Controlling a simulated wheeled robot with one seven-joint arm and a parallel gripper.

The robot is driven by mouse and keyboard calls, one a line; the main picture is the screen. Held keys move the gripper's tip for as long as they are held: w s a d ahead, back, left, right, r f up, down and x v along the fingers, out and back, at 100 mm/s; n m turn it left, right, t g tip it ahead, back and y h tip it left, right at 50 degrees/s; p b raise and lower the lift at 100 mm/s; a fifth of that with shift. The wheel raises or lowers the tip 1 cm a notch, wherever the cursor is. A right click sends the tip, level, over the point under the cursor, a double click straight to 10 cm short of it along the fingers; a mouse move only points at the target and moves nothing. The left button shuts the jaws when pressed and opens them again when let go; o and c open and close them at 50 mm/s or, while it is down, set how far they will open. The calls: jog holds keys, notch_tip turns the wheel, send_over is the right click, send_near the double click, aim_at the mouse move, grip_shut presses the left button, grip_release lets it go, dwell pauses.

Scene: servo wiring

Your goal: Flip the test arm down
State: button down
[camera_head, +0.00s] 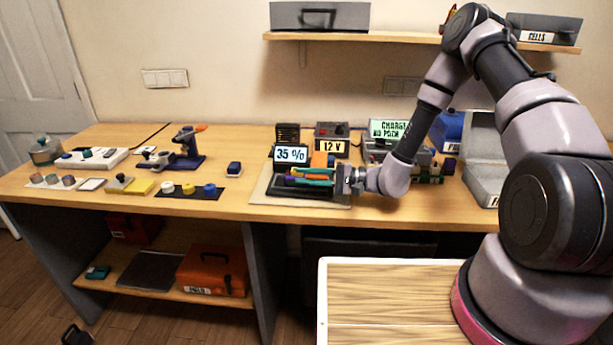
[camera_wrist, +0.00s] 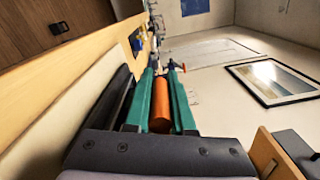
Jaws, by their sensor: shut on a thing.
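My gripper (camera_head: 300,176) reaches in from the right, low over the dark test rig (camera_head: 285,193) in front of the display reading 35 %. In the wrist view its two teal fingers (camera_wrist: 160,74) lie on both sides of an orange bar (camera_wrist: 162,112), which looks like the grip of the test arm, and are shut on it. The bar lies lengthwise between the fingers. The fingers hide most of the rig and the arm's hinge, so I cannot tell how far the arm is tilted.
The 35 % display (camera_head: 290,154) stands just behind the fingers, with a 12 V unit (camera_head: 331,139) behind it. A charger (camera_head: 388,132) and a blue box (camera_head: 449,130) stand to the right. A small blue block (camera_head: 233,169) lies left; the bench around it is clear.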

jog(key=c, duration=0.8)
grip_release()
jog(key=shift+f, duration=0.1)
jog(key=shift+o, duration=0.2)
jog(key=d, duration=1.1)
jog(key=shift+s, duration=0.25)
jog(key=s+d+r+t+h, duration=0.2)
jog(key=s+d+r+h, duration=0.3)
jog(key=r, duration=0.7)
jog(key=s+d+r+t+h, duration=0.2)
jog(key=s+d+r+h, duration=0.3)
jog(key=r, duration=0.7)
jog(key=s+d+r+t+h, duration=0.2)
jog(key=s+d+r+h, duration=0.4)
jog(key=r, duration=0.6)
jog(key=shift+s+d, duration=0.4)
jog(key=shift+d, duration=0.35)
